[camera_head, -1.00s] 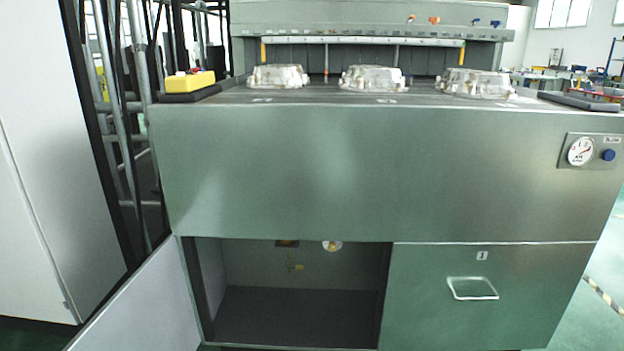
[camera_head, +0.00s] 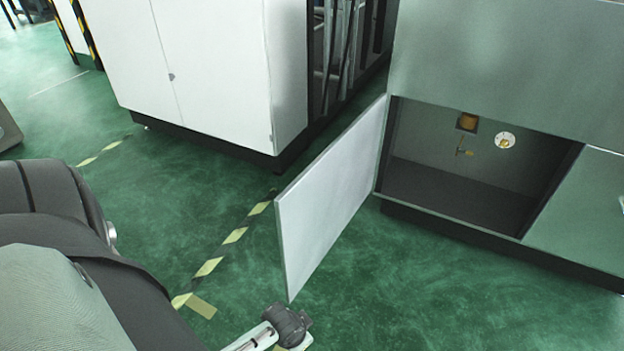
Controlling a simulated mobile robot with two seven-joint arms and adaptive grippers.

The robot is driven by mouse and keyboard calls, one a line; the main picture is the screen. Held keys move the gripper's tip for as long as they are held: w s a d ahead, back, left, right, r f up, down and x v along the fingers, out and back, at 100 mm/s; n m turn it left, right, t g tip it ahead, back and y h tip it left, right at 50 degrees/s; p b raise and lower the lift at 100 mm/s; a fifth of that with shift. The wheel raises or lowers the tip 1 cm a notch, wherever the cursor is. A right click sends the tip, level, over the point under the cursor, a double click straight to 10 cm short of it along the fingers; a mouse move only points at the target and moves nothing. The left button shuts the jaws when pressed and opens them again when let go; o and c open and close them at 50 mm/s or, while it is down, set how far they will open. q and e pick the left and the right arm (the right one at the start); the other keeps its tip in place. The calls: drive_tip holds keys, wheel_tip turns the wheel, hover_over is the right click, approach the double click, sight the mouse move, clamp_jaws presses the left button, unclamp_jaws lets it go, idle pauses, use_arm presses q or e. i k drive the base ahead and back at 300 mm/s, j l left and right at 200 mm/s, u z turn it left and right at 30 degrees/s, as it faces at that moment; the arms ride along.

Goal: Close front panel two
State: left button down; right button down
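The open front panel (camera_head: 335,195) is a flat pale grey door in the middle of the head view. It stands swung out from the left edge of the cabinet's opening (camera_head: 460,185), with its free edge towards me. No number or handle shows on its visible face. My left gripper (camera_head: 283,328) is only partly in view at the bottom edge, below and in front of the panel's free lower corner, with a visible gap between them in the picture. Its fingertips are not clear enough to tell open from shut. My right gripper is not in view.
The metal cabinet (camera_head: 490,75) fills the right. A large white cabinet (camera_head: 205,65) stands behind the panel. The green floor with striped tape (camera_head: 225,245) is clear around the panel.

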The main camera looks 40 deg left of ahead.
sight(311, 213)
drive_tip(key=k+j, duration=0.2)
drive_tip(key=j, duration=0.15)
drive_tip(key=k+j, duration=0.4)
drive_tip(key=j, duration=0.25)
